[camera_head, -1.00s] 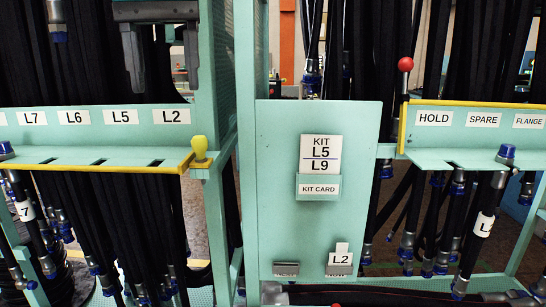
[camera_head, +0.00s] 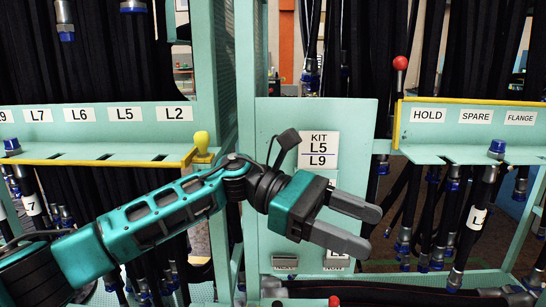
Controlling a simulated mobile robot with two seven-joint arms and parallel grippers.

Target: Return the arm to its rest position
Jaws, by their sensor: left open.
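My left arm comes in from the lower left, teal and black, and reaches across the middle of the view. Its gripper (camera_head: 368,231) is open, with two grey fingers apart and nothing between them. It points right and slightly down in front of the teal kit panel (camera_head: 275,150), and hides part of it. The sign KIT L5 L9 (camera_head: 319,149) shows above the gripper; the kit card below is mostly covered. Whether the fingers touch the panel cannot be told. My right gripper is not in view.
On the left, a shelf labelled L7, L6, L5, L2 (camera_head: 124,115) has black hoses (camera_head: 95,50) above and below it. On the right is a HOLD, SPARE, FLANGE rack (camera_head: 470,117) with hanging hoses. A yellow knob (camera_head: 202,142) and a red ball (camera_head: 400,63) stick up at the shelf ends.

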